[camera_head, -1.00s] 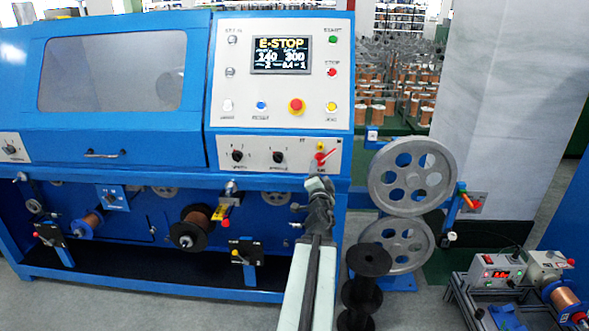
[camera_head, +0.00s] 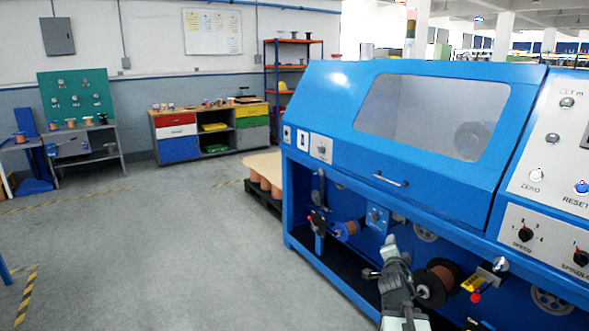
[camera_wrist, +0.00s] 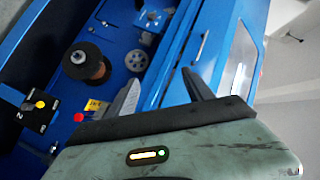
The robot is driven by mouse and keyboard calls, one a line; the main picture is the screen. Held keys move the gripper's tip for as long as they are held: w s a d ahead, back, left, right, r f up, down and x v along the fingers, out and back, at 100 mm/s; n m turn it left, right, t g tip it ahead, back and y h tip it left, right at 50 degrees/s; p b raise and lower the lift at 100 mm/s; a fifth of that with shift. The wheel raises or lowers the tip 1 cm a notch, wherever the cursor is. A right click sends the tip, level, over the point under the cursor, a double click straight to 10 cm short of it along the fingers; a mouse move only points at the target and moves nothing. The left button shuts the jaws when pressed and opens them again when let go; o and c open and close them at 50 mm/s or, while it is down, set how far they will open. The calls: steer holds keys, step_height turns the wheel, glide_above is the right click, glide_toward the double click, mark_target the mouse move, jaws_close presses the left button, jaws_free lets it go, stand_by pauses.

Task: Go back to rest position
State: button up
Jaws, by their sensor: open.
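My gripper (camera_head: 391,258) shows at the lower middle of the head view, in front of the blue machine (camera_head: 345,180). In the wrist view my gripper (camera_wrist: 163,84) has its two dark fingers spread apart with nothing between them. The machine's blue panel is behind them. A copper spool with black flanges (camera_head: 441,280) sits on the machine's lower front, just right of my gripper in the head view. The same spool (camera_wrist: 92,66) is at the upper left of the wrist view, apart from the fingers.
The grey floor (camera_head: 200,250) on the left is clear. A workbench with coloured drawers (camera_head: 210,130), a green tool board (camera_head: 75,93) and an orange shelf (camera_head: 290,65) stand along the back wall. A pallet (camera_head: 262,190) with copper spools stands beside the machine's left end.

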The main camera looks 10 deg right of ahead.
steer(key=a+f+n+g+y, duration=0.25)
steer(key=a+f, duration=0.25)
steer(key=a, duration=0.5)
steer(key=a+f+n+g+y, duration=0.25)
steer(key=a+f, duration=0.35)
steer(key=a, duration=0.5)
steer(key=s+a+f+n+g+y, duration=0.2)
steer(key=s+a+f+n+g, duration=0.3)
steer(key=s, duration=0.3)
steer(key=s+a+f+n+g+y, duration=0.1)
steer(key=s+a+f+n+g, duration=0.2)
steer(key=s+a+n, duration=0.3)
step_height(320, 180, up, 18)
steer(key=s+d+n+p, duration=0.1)
steer(key=s+p, duration=0.1)
steer(key=p, duration=1.5)
steer(key=shift+s+n+p, duration=0.2)
steer(key=shift+n+p, duration=0.1)
